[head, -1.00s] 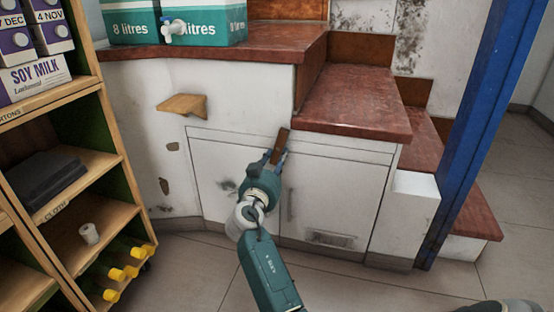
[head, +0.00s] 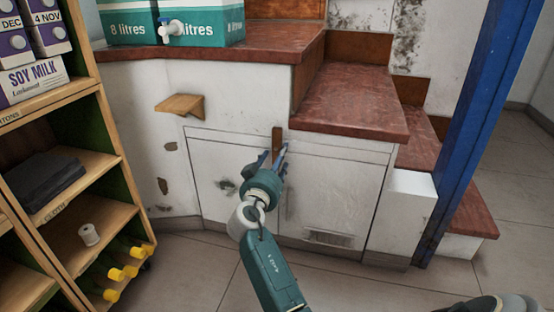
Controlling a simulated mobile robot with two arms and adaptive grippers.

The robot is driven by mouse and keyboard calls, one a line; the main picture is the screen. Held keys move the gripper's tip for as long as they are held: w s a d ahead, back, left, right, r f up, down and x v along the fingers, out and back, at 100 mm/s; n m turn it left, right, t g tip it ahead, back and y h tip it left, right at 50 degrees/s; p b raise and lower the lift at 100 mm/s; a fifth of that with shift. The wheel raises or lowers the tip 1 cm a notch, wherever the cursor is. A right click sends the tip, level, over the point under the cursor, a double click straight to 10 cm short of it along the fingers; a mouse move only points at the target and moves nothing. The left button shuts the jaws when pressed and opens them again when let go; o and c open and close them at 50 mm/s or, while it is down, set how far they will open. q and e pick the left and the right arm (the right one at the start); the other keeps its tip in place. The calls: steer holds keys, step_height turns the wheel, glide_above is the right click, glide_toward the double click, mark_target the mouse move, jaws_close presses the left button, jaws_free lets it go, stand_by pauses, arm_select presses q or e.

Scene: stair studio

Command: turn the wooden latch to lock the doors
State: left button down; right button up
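The wooden latch (head: 277,141) is a small dark brown bar at the top of the seam between two white cupboard doors. It stands about upright, and its lower part is hidden by my gripper. The left door (head: 215,172) and right door (head: 335,195) look closed. My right gripper (head: 275,153) is at the latch, with its dark blue fingers apart, one to each side of the bar. A gap shows between the latch and the left finger; contact on the right cannot be told. My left gripper is not in view.
A red-brown countertop (head: 200,55) and steps (head: 350,100) lie above the doors. A small wooden ledge (head: 180,104) juts out on the left. A shelf unit (head: 85,193) stands at left and a blue post (head: 470,130) at right.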

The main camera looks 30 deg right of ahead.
step_height(320, 180, up, 10)
stand_by(0.6)
stand_by(0.4)
